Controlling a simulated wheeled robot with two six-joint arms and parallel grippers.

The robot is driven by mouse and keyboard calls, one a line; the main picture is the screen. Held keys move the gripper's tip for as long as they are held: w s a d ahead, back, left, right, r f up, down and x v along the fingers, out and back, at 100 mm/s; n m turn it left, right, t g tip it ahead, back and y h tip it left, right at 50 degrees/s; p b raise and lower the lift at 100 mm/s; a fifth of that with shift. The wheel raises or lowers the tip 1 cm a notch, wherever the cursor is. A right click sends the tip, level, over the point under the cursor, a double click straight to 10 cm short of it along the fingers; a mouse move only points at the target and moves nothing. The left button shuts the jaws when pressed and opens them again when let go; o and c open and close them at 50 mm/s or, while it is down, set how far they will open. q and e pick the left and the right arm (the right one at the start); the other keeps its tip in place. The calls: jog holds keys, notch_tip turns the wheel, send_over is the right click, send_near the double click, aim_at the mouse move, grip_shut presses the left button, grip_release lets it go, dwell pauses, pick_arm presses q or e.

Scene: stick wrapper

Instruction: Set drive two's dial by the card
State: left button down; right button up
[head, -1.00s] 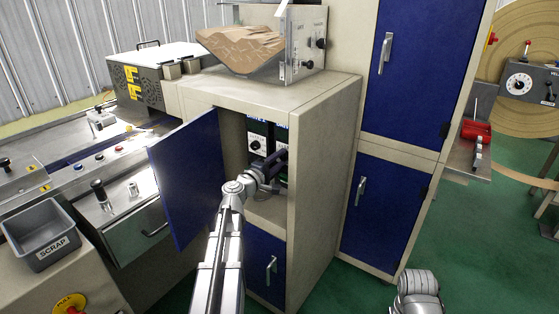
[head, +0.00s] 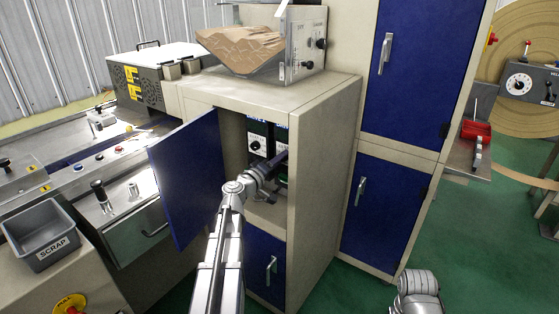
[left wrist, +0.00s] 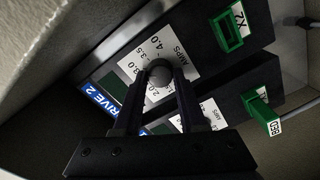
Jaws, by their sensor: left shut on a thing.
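Drive two is the black unit marked by a blue DRIVE 2 label (left wrist: 95,98). Its white AMPS scale (left wrist: 185,52) shows 3.0, 3.5 and 4.0 beside the knob; the fingers cover part of it, and I cannot tell where the knob points. I cannot make out the card. My right gripper is out of view.
The other drive's dial (head: 256,146) shows left of my gripper in the head view. The blue cabinet door (head: 187,180) stands open at left. A green X2 connector (left wrist: 230,29) and a tagged green plug (left wrist: 263,112) sit near the knob. Cabinet walls are close around.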

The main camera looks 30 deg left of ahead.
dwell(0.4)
pick_arm(q)
jog(key=shift+c, duration=2.3)
grip_release()
jog(key=s, duration=0.8)
jog(key=shift+a, duration=0.3)
jog(key=shift+w, duration=0.1)
jog(key=shift+f, duration=0.1)
